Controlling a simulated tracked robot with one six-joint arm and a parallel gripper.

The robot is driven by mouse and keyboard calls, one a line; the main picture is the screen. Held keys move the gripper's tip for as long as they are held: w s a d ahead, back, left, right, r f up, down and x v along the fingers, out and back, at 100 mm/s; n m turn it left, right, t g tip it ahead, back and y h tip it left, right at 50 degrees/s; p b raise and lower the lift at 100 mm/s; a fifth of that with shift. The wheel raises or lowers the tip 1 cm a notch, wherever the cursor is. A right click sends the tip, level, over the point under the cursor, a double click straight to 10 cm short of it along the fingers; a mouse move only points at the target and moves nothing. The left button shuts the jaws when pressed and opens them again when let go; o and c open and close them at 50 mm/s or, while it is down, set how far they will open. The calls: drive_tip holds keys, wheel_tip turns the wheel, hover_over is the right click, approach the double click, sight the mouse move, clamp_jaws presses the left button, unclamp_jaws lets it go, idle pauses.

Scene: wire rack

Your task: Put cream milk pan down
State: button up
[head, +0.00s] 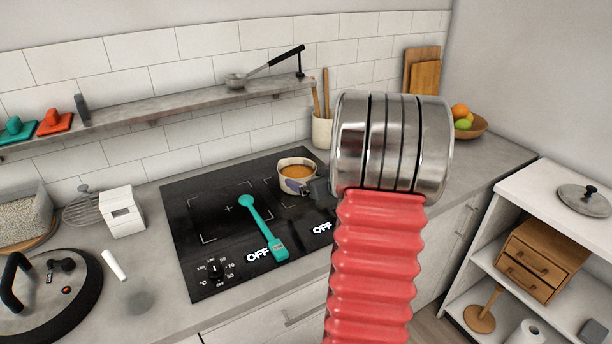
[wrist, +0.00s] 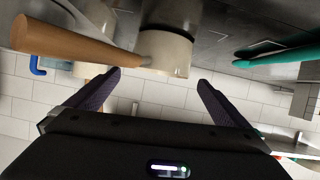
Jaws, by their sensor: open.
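The cream milk pan (head: 292,186), with orange-brown contents, sits on the back right part of the black cooktop (head: 184,235). In the wrist view, which is upside down, the cream pan (wrist: 167,52) is at the top centre, with a wooden handle (wrist: 75,43) reaching left. My gripper (wrist: 159,80) is open, its two dark fingers apart with nothing between them, close to the pan's near side. In the head view my gripper (head: 318,188) is a dark shape beside the pan. My red arm hides much of it, and the handle does not show there.
A teal utensil (head: 262,228) lies across the cooktop, left of the pan. A utensil crock (head: 322,130) stands behind the pan. A wall shelf (head: 180,103) with a ladle (head: 237,80) runs above. A white timer (head: 123,212) and round lid (head: 50,295) are at left.

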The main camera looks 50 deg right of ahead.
drive_tip(key=v, duration=0.6)
drive_tip(key=shift+s, duration=0.2)
idle(0.5)
drive_tip(key=w+a+r+g+h, duration=0.15)
drive_tip(key=a+r, duration=0.25)
drive_tip(key=a, duration=0.4)
drive_tip(key=w+a+r+g+h, duration=0.1)
drive_tip(key=a+r+g, duration=0.1)
drive_tip(key=a+r, duration=0.45)
drive_tip(key=s+a+f+n+g+y, duration=0.1)
drive_tip(key=s+a, duration=0.4)
drive_tip(key=a, duration=0.5)
drive_tip(key=s+a+f+n+g+y, duration=0.1)
drive_tip(key=s+a, duration=0.4)
drive_tip(key=a, duration=0.5)
drive_tip(key=s+a+f+n+g+y, duration=0.1)
drive_tip(key=s+a+y, duration=0.4)
drive_tip(key=a, duration=0.5)
drive_tip(key=shift+s+a+f+g, duration=0.3)
drive_tip(key=shift+s+f, duration=0.2)
drive_tip(key=shift+f, duration=0.35)
drive_tip(key=shift+c, duration=0.5)
